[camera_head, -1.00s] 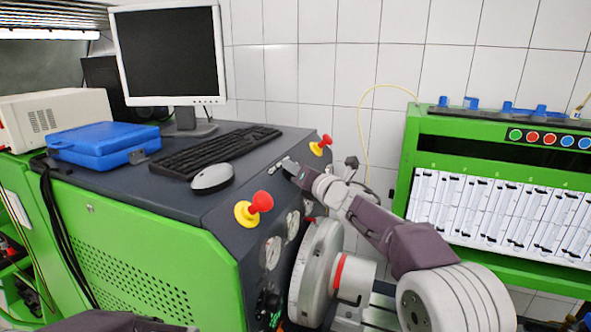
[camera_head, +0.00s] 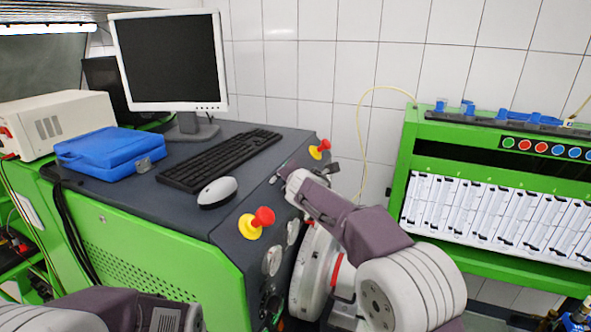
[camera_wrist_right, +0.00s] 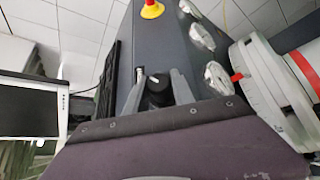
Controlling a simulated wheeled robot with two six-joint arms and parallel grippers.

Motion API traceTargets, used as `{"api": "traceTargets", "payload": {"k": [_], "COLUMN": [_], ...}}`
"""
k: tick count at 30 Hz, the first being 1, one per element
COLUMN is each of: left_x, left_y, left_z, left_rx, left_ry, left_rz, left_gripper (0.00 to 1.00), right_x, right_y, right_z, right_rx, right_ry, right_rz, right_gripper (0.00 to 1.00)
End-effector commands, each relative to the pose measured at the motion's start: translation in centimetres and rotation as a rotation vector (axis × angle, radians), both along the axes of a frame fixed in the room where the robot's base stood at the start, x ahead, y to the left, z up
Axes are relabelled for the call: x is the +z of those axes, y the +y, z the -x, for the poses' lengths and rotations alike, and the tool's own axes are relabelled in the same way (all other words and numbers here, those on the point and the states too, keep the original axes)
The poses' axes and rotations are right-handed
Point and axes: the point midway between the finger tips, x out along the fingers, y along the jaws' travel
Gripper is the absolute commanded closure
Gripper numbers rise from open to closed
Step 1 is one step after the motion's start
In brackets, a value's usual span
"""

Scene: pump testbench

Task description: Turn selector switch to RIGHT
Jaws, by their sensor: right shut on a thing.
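The selector switch is a black knob (camera_wrist_right: 158,88) with a small white mark on its top, on the dark sloped panel. In the right wrist view it sits between the two grey fingers of my right gripper (camera_wrist_right: 160,86), which is shut on it. The direction it points is too small to tell for sure. My left gripper is out of view; only links of that arm show at the bottom left.
Red-and-yellow emergency buttons (camera_head: 257,222) (camera_head: 319,149) stand on either side of the switch. Round gauges (camera_head: 272,261) and a large grey flange (camera_head: 313,272) are below. A mouse (camera_head: 217,192), keyboard (camera_head: 219,160), monitor (camera_head: 170,60) and blue case (camera_head: 108,152) stand on top.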

Motion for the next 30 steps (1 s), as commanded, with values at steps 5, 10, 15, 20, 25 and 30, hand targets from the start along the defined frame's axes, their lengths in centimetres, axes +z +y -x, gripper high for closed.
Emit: {"api": "traceTargets", "payload": {"k": [5, 10, 15, 20, 25, 30], "left_x": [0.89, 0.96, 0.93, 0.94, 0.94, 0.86], "left_y": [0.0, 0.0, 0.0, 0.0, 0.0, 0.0], "left_z": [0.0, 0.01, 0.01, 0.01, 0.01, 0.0], "left_rx": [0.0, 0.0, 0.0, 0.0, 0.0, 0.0], "left_ry": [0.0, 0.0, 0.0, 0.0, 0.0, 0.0], "left_rz": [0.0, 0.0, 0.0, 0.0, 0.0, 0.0], "left_gripper": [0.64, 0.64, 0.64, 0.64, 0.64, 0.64], "right_x": [0.19, 0.06, 0.04, 0.05, 0.06, 0.06], "right_y": [0.02, 0.01, 0.0, -0.01, 0.0, 0.01], "right_z": [0.04, 0.05, 0.05, 0.04, 0.04, 0.11], "right_rx": [-0.025, -0.032, -0.032, -0.032, -0.031, -0.031], "right_ry": [0.022, 0.027, 0.027, 0.027, 0.026, 0.026], "right_rz": [-0.009, -0.012, -0.012, -0.012, -0.012, -0.012], "right_gripper": [1.0, 1.0, 1.0, 0.59, 0.49, 0.49]}}
